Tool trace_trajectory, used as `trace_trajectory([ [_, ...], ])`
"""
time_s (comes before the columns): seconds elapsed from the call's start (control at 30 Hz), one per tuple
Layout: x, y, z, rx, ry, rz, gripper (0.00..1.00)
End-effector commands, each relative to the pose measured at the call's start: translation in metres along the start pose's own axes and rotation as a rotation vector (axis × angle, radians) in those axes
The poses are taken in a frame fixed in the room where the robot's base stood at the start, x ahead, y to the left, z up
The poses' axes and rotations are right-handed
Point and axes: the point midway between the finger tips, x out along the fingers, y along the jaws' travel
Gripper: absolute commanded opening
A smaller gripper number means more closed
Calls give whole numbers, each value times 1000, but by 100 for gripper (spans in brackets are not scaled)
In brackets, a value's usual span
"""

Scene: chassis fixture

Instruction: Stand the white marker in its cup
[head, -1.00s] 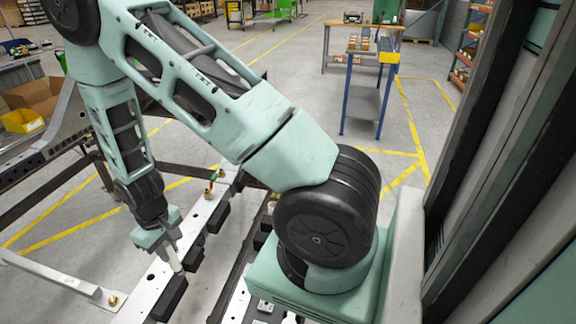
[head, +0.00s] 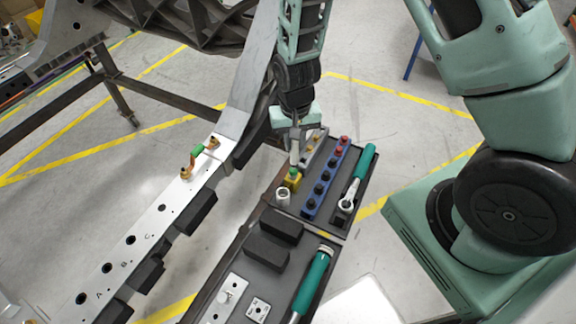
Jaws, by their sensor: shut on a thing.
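My gripper (head: 295,134) is at the upper middle of the head view, over the far part of a dark tool tray (head: 335,238). It is shut on the white marker (head: 294,156), which points down, roughly upright. The marker's lower end shows just above or in front of a small yellow block with a green top (head: 292,178); I cannot tell whether they touch. A small pale round cup (head: 283,196) with an open top stands in the tray just nearer than the yellow block. The marker is not in this cup.
A blue strip with several dark knobs (head: 322,188) and a green-handled ratchet (head: 362,170) lie right of the marker. Black blocks (head: 270,250) and a green-handled tool (head: 312,280) lie nearer.

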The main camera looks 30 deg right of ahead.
Motion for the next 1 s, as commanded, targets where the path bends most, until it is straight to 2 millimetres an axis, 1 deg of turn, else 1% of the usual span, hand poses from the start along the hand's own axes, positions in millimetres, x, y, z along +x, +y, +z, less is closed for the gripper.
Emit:
trace_trajectory([
  [0.03, 20, -11, 5, 25, 4, -1, 0],
  [0.17, 33, -29, 14, 101, 6, -2, 0],
  [0.3, 37, -39, 20, 149, 8, -3, 0],
  [0.57, 43, -41, 21, 165, 8, -3, 0],
  [1.0, 78, -41, 22, 163, 8, -3, 0],
])
